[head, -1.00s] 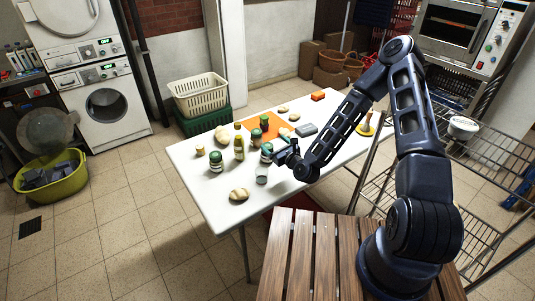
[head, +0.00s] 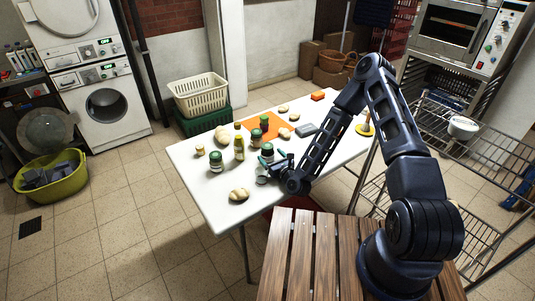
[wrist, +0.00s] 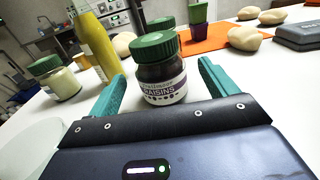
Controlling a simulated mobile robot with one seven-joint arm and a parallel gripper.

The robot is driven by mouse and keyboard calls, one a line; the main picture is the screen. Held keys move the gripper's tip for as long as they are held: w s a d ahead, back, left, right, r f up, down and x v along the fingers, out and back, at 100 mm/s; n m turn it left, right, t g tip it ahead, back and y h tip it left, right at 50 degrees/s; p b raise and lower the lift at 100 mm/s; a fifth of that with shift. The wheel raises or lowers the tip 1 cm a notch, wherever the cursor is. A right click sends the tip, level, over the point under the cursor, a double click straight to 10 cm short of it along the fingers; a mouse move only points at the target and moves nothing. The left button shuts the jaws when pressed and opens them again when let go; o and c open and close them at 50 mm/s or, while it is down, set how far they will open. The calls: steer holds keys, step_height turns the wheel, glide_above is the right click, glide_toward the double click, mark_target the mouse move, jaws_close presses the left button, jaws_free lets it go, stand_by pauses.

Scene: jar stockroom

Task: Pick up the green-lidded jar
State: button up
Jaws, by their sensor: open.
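A second green-lidded jar (head: 256,135) stands behind, mostly hidden in the wrist view. A third green-lidded jar with pale contents (head: 216,162) stands to the left.
A yellow-green bottle (head: 239,148) stands left of the raisins jar. A clear glass (head: 262,179) is close by my gripper's left side. Bread rolls, an orange mat (wrist: 205,38) and a grey box (head: 306,130) lie farther back. The table's front left is mostly free.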

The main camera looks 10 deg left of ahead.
steer(key=shift+x, duration=2.6)
steer(key=c, duration=1.3)
steer(key=shift+o, duration=0.2)
steer(key=shift+r, duration=0.1)
step_height(320, 180, up, 20)
